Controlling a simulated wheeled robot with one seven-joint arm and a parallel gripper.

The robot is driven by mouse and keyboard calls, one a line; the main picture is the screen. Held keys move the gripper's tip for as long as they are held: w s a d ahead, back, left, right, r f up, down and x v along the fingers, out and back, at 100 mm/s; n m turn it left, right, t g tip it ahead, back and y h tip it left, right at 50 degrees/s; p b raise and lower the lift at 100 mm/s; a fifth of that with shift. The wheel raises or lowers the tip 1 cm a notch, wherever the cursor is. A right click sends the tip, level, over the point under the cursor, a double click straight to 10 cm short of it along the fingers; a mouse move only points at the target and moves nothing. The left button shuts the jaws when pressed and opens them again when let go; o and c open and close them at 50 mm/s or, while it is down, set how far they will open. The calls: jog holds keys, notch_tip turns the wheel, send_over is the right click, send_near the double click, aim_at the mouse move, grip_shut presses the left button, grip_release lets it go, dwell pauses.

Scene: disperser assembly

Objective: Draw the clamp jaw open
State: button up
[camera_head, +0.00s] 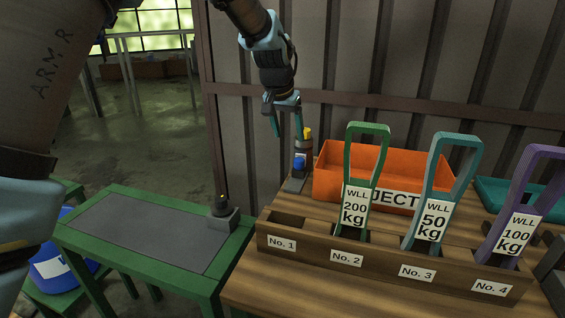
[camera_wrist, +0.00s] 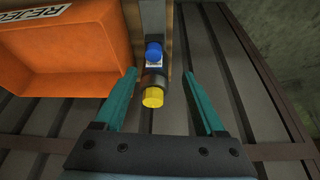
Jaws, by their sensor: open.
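A small upright device (camera_head: 303,147) with a yellow top, a dark body, a blue knob (camera_head: 299,163) and a grey base stands at the back left of the wooden bench. In the wrist view its yellow cap (camera_wrist: 153,97) and blue knob (camera_wrist: 154,51) show between the finger lines. My gripper (camera_head: 287,133) is open and empty, pointing down close to the device's top; in the wrist view the fingers (camera_wrist: 160,76) stand apart on either side of it. I see no contact. I cannot clearly tell which part is the clamp jaw.
An orange reject bin (camera_head: 330,186) stands right beside the device. A wooden rack (camera_head: 385,262) holds several tagged loops in front. A green table (camera_head: 130,235) at left carries a grey block with a dark post (camera_head: 223,212). A ribbed wall (camera_head: 405,60) rises behind.

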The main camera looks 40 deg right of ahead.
aim_at(299, 159)
jog(key=p+x, duration=0.1)
jog(key=x, duration=0.2)
jog(key=p+x, duration=0.1)
jog(key=x, duration=0.3)
jog(key=d+p+x, duration=0.1)
jog(key=x, duration=0.3)
jog(key=shift+s+d, duration=0.2)
jog(key=shift+s, duration=0.2)
jog(key=shift+r, duration=0.1)
grip_shut()
dwell(0.8)
